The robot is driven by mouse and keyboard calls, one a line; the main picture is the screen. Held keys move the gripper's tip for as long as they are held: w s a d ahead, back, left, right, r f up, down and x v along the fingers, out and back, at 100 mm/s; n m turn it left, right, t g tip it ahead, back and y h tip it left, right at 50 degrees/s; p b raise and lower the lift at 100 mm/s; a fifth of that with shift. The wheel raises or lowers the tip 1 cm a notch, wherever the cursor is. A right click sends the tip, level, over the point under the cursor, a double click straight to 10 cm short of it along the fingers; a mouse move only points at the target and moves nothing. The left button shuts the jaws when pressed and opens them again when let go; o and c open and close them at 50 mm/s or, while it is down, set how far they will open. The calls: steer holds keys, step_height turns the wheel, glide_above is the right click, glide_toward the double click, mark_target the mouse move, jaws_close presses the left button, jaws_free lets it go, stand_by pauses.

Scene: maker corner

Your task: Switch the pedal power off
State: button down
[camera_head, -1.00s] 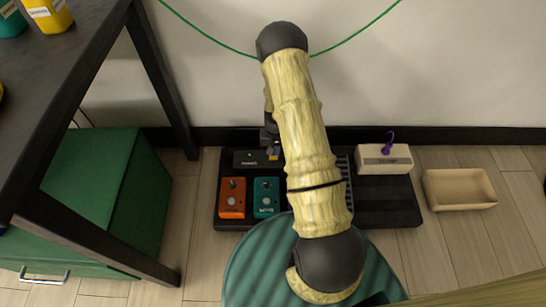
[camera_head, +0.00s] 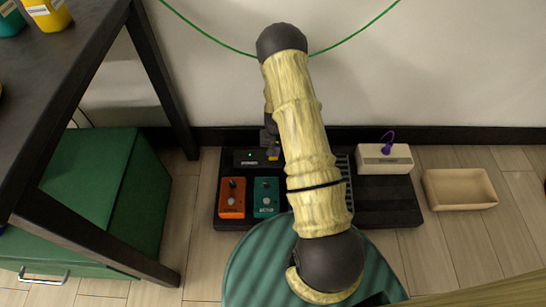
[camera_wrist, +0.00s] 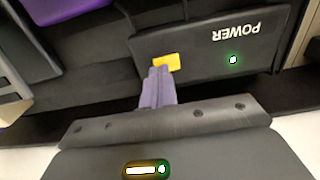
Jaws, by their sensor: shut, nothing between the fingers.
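The black power box (camera_head: 246,165) sits at the back left of the pedalboard, left of my arm. In the wrist view the power box (camera_wrist: 205,45) carries the word POWER, upside down, and a green light (camera_wrist: 233,60) that is lit. Its yellow switch (camera_wrist: 166,61) is at the box's edge; it also shows in the head view (camera_head: 273,156). My gripper (camera_wrist: 158,73) is shut and empty, its fingertips at the yellow switch, seemingly touching it. The orange pedal (camera_head: 232,197) and teal pedal (camera_head: 266,197) stand in front of the box.
The black pedalboard (camera_head: 390,207) lies on the floor by the wall. A white box (camera_head: 384,160) with a purple plug is at its back right, and an empty tan tray (camera_head: 460,188) lies beyond. A green cabinet (camera_head: 110,195) and dark table (camera_head: 70,70) stand left.

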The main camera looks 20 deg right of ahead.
steer(key=shift+f, duration=0.5)
stand_by(0.3)
steer(key=shift+r, duration=0.1)
steer(key=shift+r+p, duration=3.15)
steer(key=shift+r, duration=0.3)
